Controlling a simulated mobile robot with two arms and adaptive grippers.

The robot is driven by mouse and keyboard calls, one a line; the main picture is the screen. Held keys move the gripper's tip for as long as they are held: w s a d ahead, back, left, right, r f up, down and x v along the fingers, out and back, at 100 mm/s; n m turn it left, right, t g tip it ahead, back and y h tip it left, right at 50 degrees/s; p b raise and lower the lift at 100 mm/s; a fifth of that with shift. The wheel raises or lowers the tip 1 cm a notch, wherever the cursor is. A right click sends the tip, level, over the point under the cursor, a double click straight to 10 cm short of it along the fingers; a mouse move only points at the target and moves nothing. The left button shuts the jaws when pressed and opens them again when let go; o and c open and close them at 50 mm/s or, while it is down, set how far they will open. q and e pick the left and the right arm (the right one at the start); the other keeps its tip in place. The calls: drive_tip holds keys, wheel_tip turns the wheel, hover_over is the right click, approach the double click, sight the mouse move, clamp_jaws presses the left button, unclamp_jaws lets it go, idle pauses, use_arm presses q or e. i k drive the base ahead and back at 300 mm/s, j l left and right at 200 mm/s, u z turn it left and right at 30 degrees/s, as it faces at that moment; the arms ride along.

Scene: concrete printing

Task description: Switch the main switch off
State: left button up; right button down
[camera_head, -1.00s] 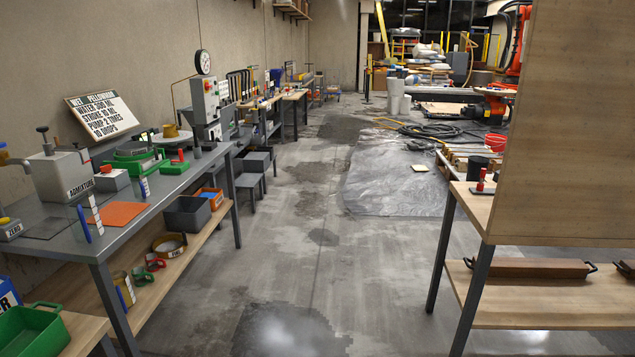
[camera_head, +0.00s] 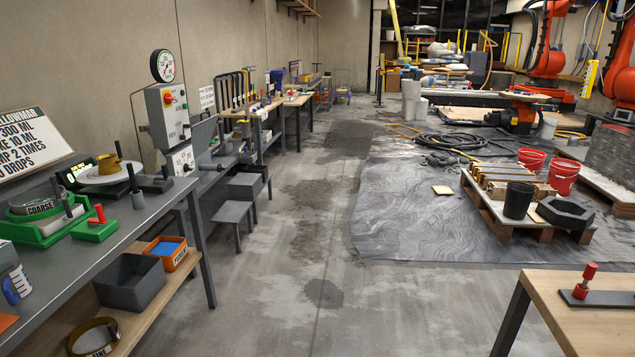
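A grey control box (camera_head: 168,115) stands against the left wall behind the near table. It carries a red knob on a yellow ground (camera_head: 168,97) and other small controls. A round white gauge (camera_head: 162,66) is mounted above it. Neither of my grippers is in view.
A grey table (camera_head: 140,215) with sieves and tools runs along the left. A wooden table (camera_head: 560,325) juts in at lower right. The concrete floor between is clear. A plastic sheet (camera_head: 400,225), hoses and a loaded pallet (camera_head: 545,232) lie to the right.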

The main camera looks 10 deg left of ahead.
sight(168, 98)
drive_tip(key=i+u, duration=0.2)
drive_tip(key=i, duration=0.35)
drive_tip(key=i+u, duration=0.15)
drive_tip(key=i, duration=0.45)
drive_tip(key=i+u, duration=0.2)
drive_tip(key=i, duration=0.35)
drive_tip(key=i+l+u, duration=0.2)
drive_tip(key=i, duration=0.35)
drive_tip(key=i+l+u, duration=0.1)
drive_tip(key=i+u, duration=0.3)
drive_tip(key=i+l+u, duration=0.25)
drive_tip(key=i+u, duration=0.15)
drive_tip(key=i, duration=0.2)
drive_tip(key=i+l+u, duration=0.75)
drive_tip(key=i+l, duration=0.05)
drive_tip(key=l, duration=0.05)
